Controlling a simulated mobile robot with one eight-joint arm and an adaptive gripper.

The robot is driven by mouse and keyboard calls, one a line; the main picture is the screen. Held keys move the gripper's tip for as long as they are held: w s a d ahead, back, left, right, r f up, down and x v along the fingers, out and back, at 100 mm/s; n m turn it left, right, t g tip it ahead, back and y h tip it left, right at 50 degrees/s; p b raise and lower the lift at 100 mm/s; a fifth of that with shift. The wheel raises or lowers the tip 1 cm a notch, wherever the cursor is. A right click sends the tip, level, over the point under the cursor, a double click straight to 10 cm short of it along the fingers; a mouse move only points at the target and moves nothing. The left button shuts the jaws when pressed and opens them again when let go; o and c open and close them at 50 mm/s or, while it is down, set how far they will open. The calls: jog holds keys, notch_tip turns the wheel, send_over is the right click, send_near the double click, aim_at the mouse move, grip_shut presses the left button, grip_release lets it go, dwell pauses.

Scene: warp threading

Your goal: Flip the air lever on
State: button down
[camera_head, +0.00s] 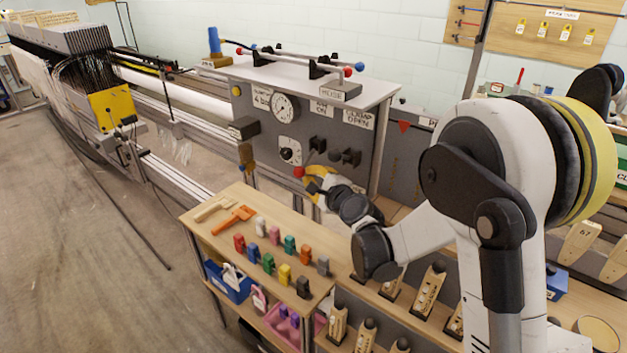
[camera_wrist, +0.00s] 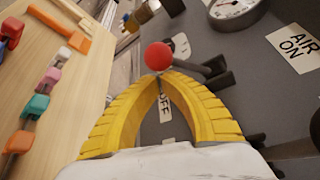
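The air lever ends in a red ball knob (camera_head: 299,172), on the front of the grey control panel (camera_head: 263,143). In the wrist view the red knob (camera_wrist: 159,56) sits just beyond my fingertips, and a dark stem runs from it to the right. My gripper (camera_head: 313,177) has yellow fingers and is at the panel, right beside the knob. In the wrist view my gripper (camera_wrist: 159,75) has its fingertips together in an arch. I cannot tell whether they touch the knob. An OFF label (camera_wrist: 166,106) shows between the fingers, and an AIR ON label (camera_wrist: 294,46) is at the right.
A wooden bench (camera_head: 207,233) with several coloured blocks and an orange tool (camera_head: 234,219) stands below and left of the gripper. A round gauge (camera_head: 285,108) and dark knobs (camera_head: 347,157) are on the panel nearby. Rails of the machine extend left.

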jog(key=s+r+p, duration=0.1)
jog(key=a+r+m+g, duration=0.1)
jog(key=shift+s+a+r+p, duration=0.2)
jog(key=shift+s+r+p, duration=0.1)
jog(key=shift+s+p, duration=0.1)
dwell(0.4)
